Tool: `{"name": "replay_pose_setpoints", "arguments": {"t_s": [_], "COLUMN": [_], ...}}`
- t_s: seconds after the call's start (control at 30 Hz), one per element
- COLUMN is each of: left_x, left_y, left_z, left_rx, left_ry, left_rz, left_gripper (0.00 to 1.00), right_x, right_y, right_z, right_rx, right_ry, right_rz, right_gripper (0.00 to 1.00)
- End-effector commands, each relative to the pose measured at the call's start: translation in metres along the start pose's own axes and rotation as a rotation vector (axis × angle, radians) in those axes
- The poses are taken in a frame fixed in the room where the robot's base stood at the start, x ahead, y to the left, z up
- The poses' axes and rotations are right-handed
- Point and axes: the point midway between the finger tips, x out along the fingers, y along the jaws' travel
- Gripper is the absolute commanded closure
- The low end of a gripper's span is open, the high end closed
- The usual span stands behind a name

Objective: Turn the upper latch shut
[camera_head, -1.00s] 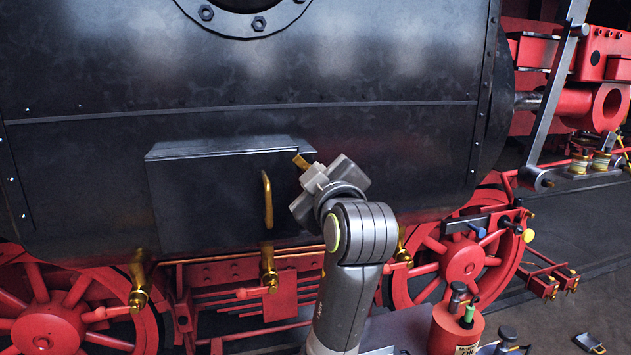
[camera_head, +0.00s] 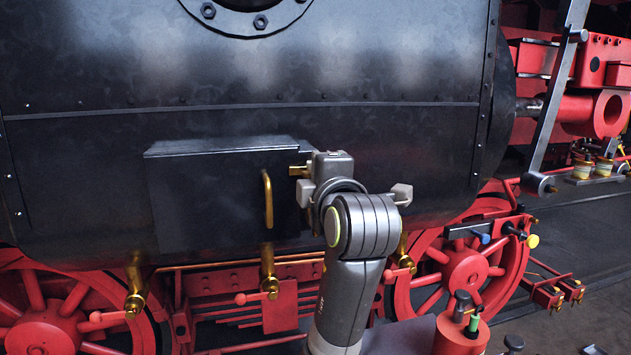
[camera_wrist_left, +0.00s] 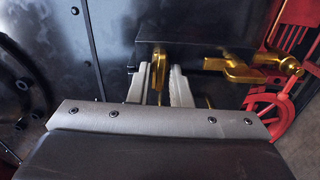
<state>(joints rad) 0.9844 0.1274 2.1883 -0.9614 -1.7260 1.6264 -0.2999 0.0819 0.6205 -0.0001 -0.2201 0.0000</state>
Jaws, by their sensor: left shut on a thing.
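The upper latch (camera_head: 300,171) is a short brass bar at the upper right edge of the dark box (camera_head: 205,205) on the black locomotive side. It lies about level, its left end over the box's right edge. My left gripper (camera_wrist_left: 160,84) is shut on it; in the left wrist view the brass latch (camera_wrist_left: 159,72) stands between the two pale fingers. In the head view the gripper body and wrist hide the latch's right part. A second brass fitting (camera_wrist_left: 238,69) shows to the right in the wrist view. My right gripper is not in view.
A vertical brass handle (camera_head: 268,199) is on the box face, left of my gripper. Brass valves (camera_head: 269,272) hang below the box. Red wheels (camera_head: 462,280) and a red canister (camera_head: 459,335) stand lower down. The black side above my gripper is clear.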

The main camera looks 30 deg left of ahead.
Motion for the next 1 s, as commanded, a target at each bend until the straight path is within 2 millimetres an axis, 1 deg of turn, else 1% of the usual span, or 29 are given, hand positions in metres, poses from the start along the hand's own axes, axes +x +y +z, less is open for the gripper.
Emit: {"name": "replay_pose_setpoints", "arguments": {"t_s": [0.27,0.67,0.7,0.73,0.77,1.0], "left_x": [0.0002,0.0001,0.0001,0.0001,0.0001,-0.0001], "left_y": [0.0009,0.0016,0.0016,0.0015,0.0014,0.0007], "left_z": [0.0004,0.0002,0.0002,0.0002,0.0002,0.0001], "left_rx": [-0.053,-0.057,-0.057,-0.056,-0.056,-0.056], "left_ry": [-0.001,-0.001,-0.001,-0.001,-0.001,0.0], "left_rz": [0.003,0.005,0.005,0.004,0.004,0.002], "left_gripper": [1.0,1.0,0.77,0.73,0.71,0.71], "right_x": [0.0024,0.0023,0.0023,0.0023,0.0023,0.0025], "right_y": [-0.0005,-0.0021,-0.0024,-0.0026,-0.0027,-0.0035], "right_z": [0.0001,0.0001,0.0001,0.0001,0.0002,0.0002], "right_rx": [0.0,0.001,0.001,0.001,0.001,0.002], "right_ry": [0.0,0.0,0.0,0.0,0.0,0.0], "right_rz": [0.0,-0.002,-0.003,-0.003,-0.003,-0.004], "right_gripper": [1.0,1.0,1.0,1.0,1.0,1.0]}}
